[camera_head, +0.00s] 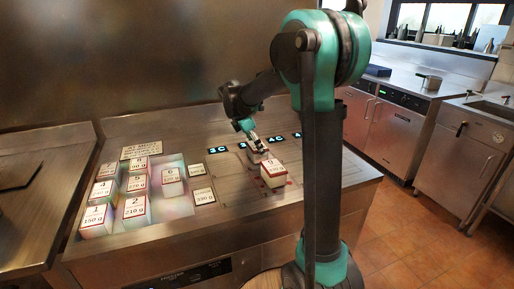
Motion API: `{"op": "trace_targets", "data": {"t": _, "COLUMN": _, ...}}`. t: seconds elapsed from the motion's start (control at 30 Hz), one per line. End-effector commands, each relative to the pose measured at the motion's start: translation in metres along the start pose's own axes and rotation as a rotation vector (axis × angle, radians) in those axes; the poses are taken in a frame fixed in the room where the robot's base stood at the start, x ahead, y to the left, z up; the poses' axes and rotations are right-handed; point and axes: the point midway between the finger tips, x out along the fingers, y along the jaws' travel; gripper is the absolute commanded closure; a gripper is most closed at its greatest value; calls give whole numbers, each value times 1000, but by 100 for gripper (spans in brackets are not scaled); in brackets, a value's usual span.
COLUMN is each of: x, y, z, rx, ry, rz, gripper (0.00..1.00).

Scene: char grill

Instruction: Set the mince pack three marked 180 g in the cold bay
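My gripper (254,139) points down over the right part of the steel counter, near the lit displays. A small pale pack (258,157) lies directly under its fingertips; its label is too small to read, so I cannot tell if it is pack three. Whether the fingers close on it is also unclear. A white pack with red trim (273,173) stands just in front, its number perhaps 9. I cannot pick out a pack clearly marked 3 or 180 g. The lit displays (218,150) on the counter include one reading 3C; one further right seems to read 4C.
Several numbered packs stand in the lit area at left, among them pack 1 (97,221) and pack 2 (136,210). A sign (141,149) stands behind them. Small label plates (203,197) lie right of the packs. My arm hides part of the counter's right side.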

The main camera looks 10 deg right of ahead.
Motion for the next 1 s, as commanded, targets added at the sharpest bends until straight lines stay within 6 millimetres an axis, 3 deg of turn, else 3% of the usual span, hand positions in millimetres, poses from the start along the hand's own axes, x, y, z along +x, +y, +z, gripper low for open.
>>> {"op": "trace_targets", "data": {"t": 0.27, "x": -14, "y": 0, "z": 1, "rx": -1, "ry": 0, "rz": 1, "gripper": 1}}
{"op": "trace_targets", "data": {"t": 0.7, "x": -98, "y": 0, "z": 1, "rx": -1, "ry": 0, "rz": 0, "gripper": 1}}
{"op": "trace_targets", "data": {"t": 1.0, "x": -122, "y": 0, "z": 1, "rx": -1, "ry": 0, "rz": 0, "gripper": 1}}
